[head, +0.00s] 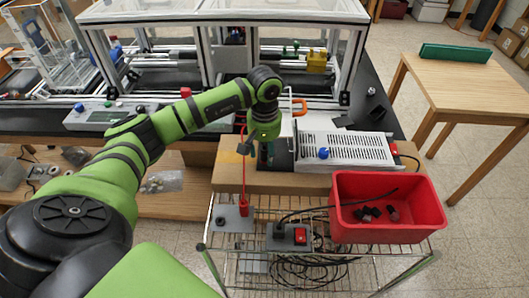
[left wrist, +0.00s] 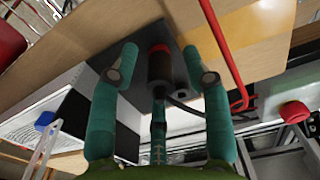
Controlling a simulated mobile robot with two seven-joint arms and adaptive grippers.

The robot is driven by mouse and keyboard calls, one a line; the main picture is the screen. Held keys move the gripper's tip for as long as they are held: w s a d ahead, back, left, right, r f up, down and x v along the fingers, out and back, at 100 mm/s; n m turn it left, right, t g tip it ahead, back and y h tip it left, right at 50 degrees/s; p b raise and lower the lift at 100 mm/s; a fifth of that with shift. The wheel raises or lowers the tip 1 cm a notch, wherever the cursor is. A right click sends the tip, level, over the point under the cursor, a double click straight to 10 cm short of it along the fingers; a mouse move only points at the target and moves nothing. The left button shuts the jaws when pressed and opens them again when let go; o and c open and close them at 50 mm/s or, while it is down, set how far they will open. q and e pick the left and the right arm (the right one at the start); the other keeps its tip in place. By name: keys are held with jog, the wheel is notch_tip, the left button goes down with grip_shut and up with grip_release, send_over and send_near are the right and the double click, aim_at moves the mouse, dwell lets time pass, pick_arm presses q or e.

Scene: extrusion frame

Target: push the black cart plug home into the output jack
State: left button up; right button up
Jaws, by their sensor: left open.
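A dark cylindrical plug with a red ring (left wrist: 159,65) stands at a dark panel in the left wrist view; I take it to be the cart plug. A black cable runs from beside it. The output jack is hidden or cannot be told apart there. My left gripper (left wrist: 159,58) is open, its teal fingers on either side of the plug with gaps visible. In the head view the left gripper (head: 264,155) points down at the left end of the white vented unit (head: 345,149); the plug is hidden there. My right gripper is out of view.
A red lead (head: 243,170) hangs beside the gripper down to a red plug (head: 243,208) on the wire cart (head: 330,262). A red bin (head: 425,225) with dark pieces and a box with a red switch (head: 300,236) are on the cart. A framed enclosure (head: 225,10) stands behind.

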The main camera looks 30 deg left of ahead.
aim_at(264, 148)
pick_arm(q)
jog(key=shift+b, duration=0.35)
grip_shut()
jog(key=shift+r, duration=0.1)
jog(key=shift+r+p, duration=1.6)
jog(key=shift+r, duration=1.3)
